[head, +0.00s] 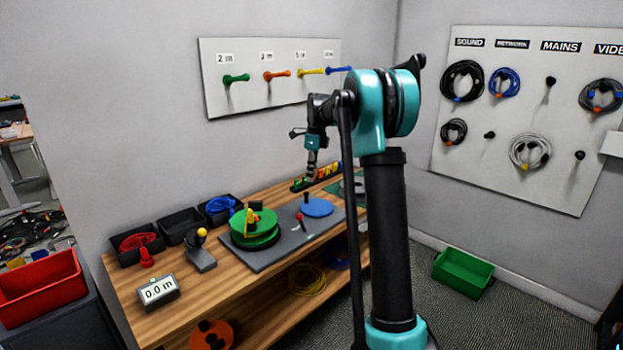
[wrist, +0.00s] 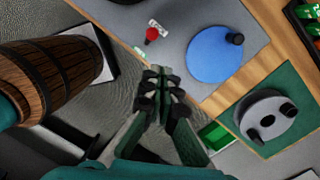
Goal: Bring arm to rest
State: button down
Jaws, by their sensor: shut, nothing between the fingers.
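My gripper (wrist: 160,78) is shut and empty in the wrist view, its fingertips together. In the head view my gripper (head: 311,170) points down over the back right part of the wooden workbench (head: 185,265). My teal and black arm stands in front of the bench and hides part of its right end. In the wrist view the fingers are near the edge of a grey plate (wrist: 130,25) with a blue disc (wrist: 215,54) and a red knob (wrist: 152,34) on it.
A green reel (head: 255,235) stands on the bench's grey plate. Black bins, one with red cable (head: 138,243), line the bench back. A length display (head: 158,291) sits in front. A green crate (head: 463,272) is on the floor. Cables hang on the right wall board (head: 475,170).

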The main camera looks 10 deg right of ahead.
jog(key=shift+s, duration=0.1)
jog(key=s+d+f+n+t, duration=0.1)
jog(key=s+f+n, duration=0.4)
jog(key=s, duration=0.8)
jog(key=s+d+f+n+t+h, duration=0.1)
jog(key=s+d+f+n+t, duration=0.1)
jog(key=s+f+n, duration=0.4)
jog(key=s+d+f+n+t, duration=0.1)
jog(key=s+f+n, duration=0.5)
jog(key=s+n, duration=0.6)
jog(key=s, duration=0.8)
jog(key=shift+s+d+t, duration=0.2)
jog(key=shift+s+t, duration=0.05)
jog(key=shift+t, duration=0.05)
jog(key=shift+f, duration=0.1)
